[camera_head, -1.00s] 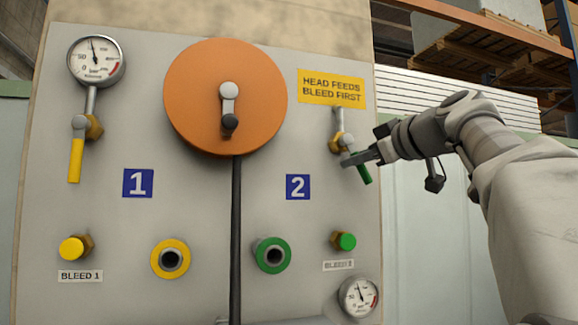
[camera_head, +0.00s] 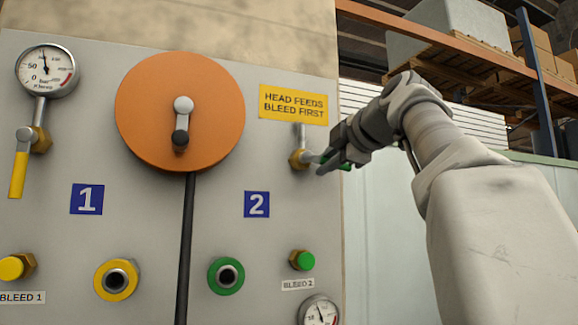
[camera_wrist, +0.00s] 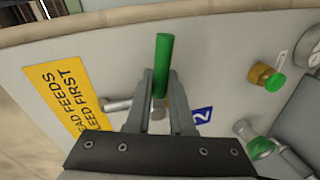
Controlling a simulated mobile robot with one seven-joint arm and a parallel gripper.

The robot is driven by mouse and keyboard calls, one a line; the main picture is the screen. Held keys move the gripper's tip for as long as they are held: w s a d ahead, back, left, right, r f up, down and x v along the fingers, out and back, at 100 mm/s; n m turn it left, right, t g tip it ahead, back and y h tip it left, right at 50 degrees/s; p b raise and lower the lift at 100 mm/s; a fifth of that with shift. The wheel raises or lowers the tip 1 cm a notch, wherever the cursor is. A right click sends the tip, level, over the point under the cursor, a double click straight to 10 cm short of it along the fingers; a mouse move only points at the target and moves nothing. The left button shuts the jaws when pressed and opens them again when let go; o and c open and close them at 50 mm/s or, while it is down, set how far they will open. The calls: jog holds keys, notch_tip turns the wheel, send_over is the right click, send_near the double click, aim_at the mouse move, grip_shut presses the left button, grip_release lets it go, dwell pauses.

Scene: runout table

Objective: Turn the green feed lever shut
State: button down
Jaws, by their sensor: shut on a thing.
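The green feed lever (camera_head: 346,166) sits on a brass valve (camera_head: 299,158) under the yellow sign at the panel's upper right. It points right, close to level, and is partly hidden by my gripper (camera_head: 326,164). In the wrist view the green handle (camera_wrist: 163,58) sticks out beyond the fingertips of my gripper (camera_wrist: 160,80), which are shut on it from both sides.
A yellow lever (camera_head: 19,174) hangs down at the left. An orange disc (camera_head: 150,110) with a crank is mid-panel. Below lie the green bleed knob (camera_head: 307,260), a green-ringed port (camera_head: 214,277) and a gauge (camera_head: 320,313).

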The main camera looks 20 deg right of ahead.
jog(key=shift+r+n+h, duration=0.3)
jog(key=shift+r+n, duration=0.05)
jog(key=shift+n, duration=0.45)
jog(key=shift+r, duration=0.1)
jog(key=c, duration=0.8)
grip_release()
jog(key=s+r, duration=0.1)
jog(key=s, duration=0.4)
jog(key=s+r, duration=0.1)
jog(key=s, duration=0.5)
jog(key=s+r, duration=0.1)
jog(key=s, duration=0.5)
jog(key=shift+d+r, duration=0.15)
jog(key=shift+d, duration=0.15)
jog(key=shift+b, duration=0.3)
